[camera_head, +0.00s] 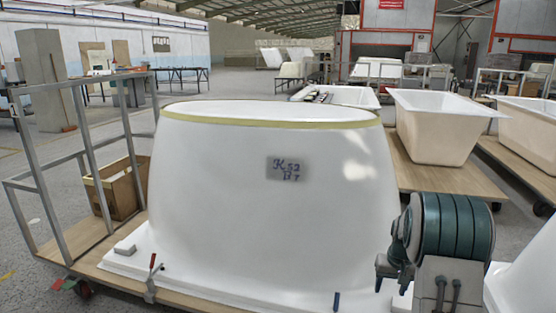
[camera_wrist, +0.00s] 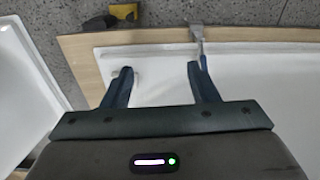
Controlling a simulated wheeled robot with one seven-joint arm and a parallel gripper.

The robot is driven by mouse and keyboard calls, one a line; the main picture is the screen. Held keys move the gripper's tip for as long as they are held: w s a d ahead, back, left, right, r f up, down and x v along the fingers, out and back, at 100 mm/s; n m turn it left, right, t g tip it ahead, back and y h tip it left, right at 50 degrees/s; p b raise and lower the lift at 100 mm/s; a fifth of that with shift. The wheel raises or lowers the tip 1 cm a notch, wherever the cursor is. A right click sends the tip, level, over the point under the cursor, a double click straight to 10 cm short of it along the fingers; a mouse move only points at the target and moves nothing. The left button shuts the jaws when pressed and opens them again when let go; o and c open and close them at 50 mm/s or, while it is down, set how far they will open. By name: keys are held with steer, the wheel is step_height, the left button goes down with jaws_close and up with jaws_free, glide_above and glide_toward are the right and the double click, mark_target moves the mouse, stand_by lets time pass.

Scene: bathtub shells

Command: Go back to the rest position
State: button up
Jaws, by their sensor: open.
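My gripper (camera_wrist: 160,72) is open, with its two dark fingers spread and nothing held between them. In the head view my gripper (camera_head: 392,278) is at the lower right, pointing down beside the big white bathtub shell (camera_head: 230,190). The shell stands on a white base flange on a wooden cart, with a yellow band along its rim and a handwritten label on its side. In the wrist view the fingers are over the white flange (camera_wrist: 255,62). A clamp with a blue handle (camera_wrist: 203,60) sits on the flange edge beside the right fingertip; I cannot tell whether they touch.
A metal-framed cart (camera_head: 35,172) carries the shell and a cardboard box (camera_head: 118,188). A red-handled clamp (camera_head: 152,268) is at the front flange edge. More tubs (camera_head: 436,128) stand on carts behind right. A white surface (camera_wrist: 22,95) lies left in the wrist view.

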steer(key=s+a+r+p, duration=0.3)
steer(key=r, duration=0.5)
steer(key=s+a+r+p, duration=0.2)
steer(key=a+r+p, duration=0.1)
steer(key=r, duration=0.4)
steer(key=s+a+r+p, duration=0.3)
steer(key=s+r+p, duration=0.2)
steer(key=s+r, duration=0.3)
steer(key=s+a+r+n+t+p, duration=0.1)
steer(key=s+a+r+p, duration=0.3)
steer(key=s+r+p, duration=0.2)
steer(key=s+a+r+n+p, duration=0.1)
steer(key=s+a+r+p, duration=0.3)
steer(key=s+r, duration=0.5)
steer(key=shift+s+a+r+t+p, duration=0.3)
steer(key=shift+r+t+p, duration=0.1)
steer(key=shift+r+p, duration=0.55)
steer(key=shift+s, duration=0.3)
steer(key=shift+c, duration=0.3)
steer(key=c, duration=0.3)
steer(key=shift+a, duration=0.15)
